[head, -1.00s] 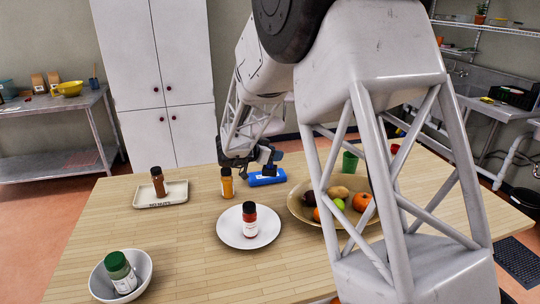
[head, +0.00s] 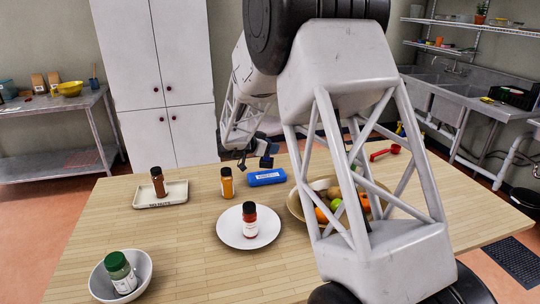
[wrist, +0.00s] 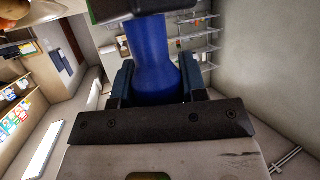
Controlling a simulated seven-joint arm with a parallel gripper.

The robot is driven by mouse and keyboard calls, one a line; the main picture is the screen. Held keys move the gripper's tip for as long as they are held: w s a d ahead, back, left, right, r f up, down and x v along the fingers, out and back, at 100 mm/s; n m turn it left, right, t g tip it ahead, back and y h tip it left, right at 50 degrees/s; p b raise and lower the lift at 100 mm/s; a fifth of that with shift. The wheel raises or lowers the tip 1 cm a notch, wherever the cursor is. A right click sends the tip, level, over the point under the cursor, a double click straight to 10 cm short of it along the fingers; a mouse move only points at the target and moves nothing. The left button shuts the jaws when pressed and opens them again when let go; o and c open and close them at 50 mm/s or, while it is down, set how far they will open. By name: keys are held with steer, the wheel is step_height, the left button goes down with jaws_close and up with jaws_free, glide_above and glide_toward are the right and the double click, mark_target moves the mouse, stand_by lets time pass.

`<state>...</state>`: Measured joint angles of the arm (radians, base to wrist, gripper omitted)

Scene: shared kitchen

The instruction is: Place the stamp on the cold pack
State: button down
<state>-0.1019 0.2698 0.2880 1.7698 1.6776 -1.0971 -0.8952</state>
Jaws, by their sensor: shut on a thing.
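The cold pack (head: 266,178) is a blue block with a white label, lying flat on the wooden table in the head view. My gripper (head: 257,156) is small and dark there, raised above and just behind the cold pack, apart from it. In the wrist view my gripper (wrist: 155,88) is shut on the stamp (wrist: 153,62), gripping its flared blue handle between both jaws. A dark, green-edged part of the stamp is at the top of that view. In the head view the stamp is too small to make out clearly.
An orange bottle (head: 227,183) stands just left of the cold pack. A white plate (head: 232,241) with a red bottle is in front. A fruit bowl (head: 297,207) is to the right, partly behind my arm. A tray (head: 146,201) and a white bowl (head: 97,283) hold bottles at left.

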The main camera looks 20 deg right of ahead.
mark_target(270, 158)
steer(key=shift+f, duration=1.7)
steer(key=shift+f, duration=0.15)
steer(key=c, duration=0.7)
jaws_free()
steer(key=shift+o, duration=0.2)
steer(key=shift+s+a+r, duration=0.15)
steer(key=shift+a+r, duration=0.2)
steer(key=shift+a, duration=0.15)
steer(key=shift+v, duration=1)
step_height(270, 158, up, 6)
steer(key=shift+f, duration=0.15)
steer(key=shift+r, duration=0.65)
